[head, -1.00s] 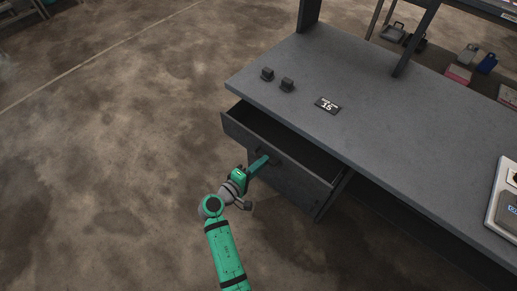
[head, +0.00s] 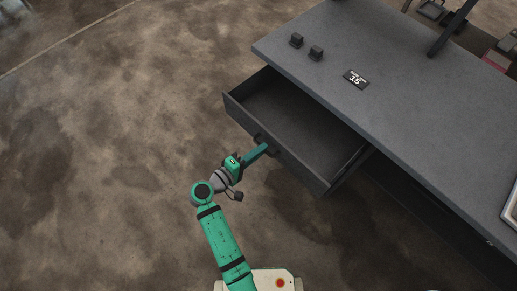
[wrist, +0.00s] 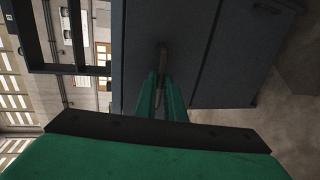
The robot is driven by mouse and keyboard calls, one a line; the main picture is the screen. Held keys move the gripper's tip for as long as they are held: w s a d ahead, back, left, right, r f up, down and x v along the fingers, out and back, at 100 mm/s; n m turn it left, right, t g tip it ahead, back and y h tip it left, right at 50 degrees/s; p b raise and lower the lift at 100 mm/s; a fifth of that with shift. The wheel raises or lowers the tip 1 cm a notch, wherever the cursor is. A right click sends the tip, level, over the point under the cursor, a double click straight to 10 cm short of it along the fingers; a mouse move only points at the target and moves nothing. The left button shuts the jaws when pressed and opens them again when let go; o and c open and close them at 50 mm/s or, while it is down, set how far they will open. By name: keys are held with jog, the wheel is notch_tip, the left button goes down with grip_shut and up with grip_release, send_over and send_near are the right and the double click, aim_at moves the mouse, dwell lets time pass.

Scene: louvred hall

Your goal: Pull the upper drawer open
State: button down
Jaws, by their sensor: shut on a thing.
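The upper drawer (head: 300,121) stands well out from under the grey desk top, and its inside looks empty. Its front panel (head: 288,160) faces my arm. My gripper (head: 266,147) is at the drawer's handle, near the upper edge of the front panel. In the wrist view the two green fingers (wrist: 161,90) are shut on the dark handle (wrist: 162,58). The fingers cover part of the handle. A panel below the drawer shows to the right in the wrist view.
A light-coloured tray edge (head: 510,208) shows at the right. The floor (head: 110,150) to the left is clear.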

jog(key=c, duration=1.8)
grip_release()
jog(key=shift+c, duration=0.2)
jog(key=v, duration=1)
jog(key=shift+s+a, duration=0.25)
jog(key=shift+a, duration=0.05)
jog(key=shift+r, duration=0.1)
